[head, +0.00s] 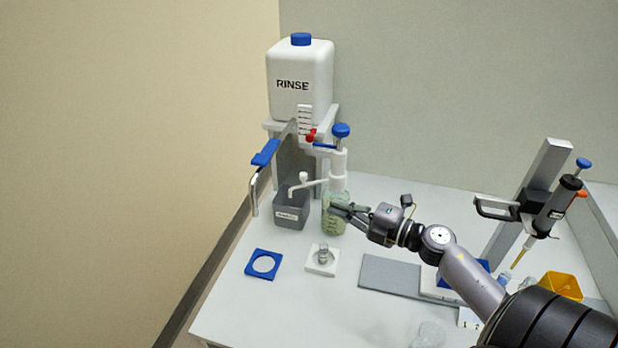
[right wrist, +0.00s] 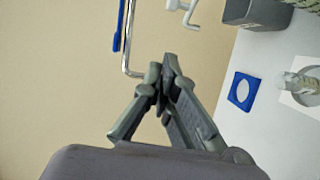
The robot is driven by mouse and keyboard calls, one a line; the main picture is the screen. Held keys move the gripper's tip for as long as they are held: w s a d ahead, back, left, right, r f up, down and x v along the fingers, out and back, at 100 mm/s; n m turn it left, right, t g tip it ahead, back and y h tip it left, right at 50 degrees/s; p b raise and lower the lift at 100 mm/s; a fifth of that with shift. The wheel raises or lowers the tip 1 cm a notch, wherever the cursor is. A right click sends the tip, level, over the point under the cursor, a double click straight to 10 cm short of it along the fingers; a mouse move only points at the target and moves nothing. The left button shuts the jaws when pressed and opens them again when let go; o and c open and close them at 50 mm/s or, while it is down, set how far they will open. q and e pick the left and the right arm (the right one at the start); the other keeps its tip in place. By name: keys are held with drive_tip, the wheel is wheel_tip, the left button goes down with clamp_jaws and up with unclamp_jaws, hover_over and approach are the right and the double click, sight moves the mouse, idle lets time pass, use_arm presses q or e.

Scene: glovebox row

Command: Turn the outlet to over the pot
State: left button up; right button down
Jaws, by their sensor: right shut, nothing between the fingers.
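The outlet (head: 308,186) is a thin white spout on the white dispenser (head: 338,165) atop a green-tinted bottle (head: 335,218). It reaches left, with its tip over the labelled grey bin (head: 290,218). A small glass pot (head: 323,254) stands on a white square base in front of the bottle, away from the tip. It also shows in the right wrist view (right wrist: 300,85), where part of the outlet (right wrist: 188,14) appears at the top. My left gripper is not seen.
A white RINSE tank (head: 300,75) stands behind. A blue-handled bent metal rod (head: 254,190) is at the left. A blue square ring (head: 263,264) lies near the pot. A grey mat (head: 385,276), a pipette on a stand (head: 558,205) and a yellow tray (head: 561,285) are at right.

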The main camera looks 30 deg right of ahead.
drive_tip(key=w+a+p, duration=0.1)
drive_tip(key=w+p, duration=0.1)
drive_tip(key=w, duration=0.9)
drive_tip(key=shift+a+f, duration=0.15)
drive_tip(key=shift+f, duration=0.2)
drive_tip(key=shift+w+a+m+h+p, duration=0.1)
drive_tip(key=shift+w+m+h+p, duration=0.25)
drive_tip(key=shift+h+p, duration=0.3)
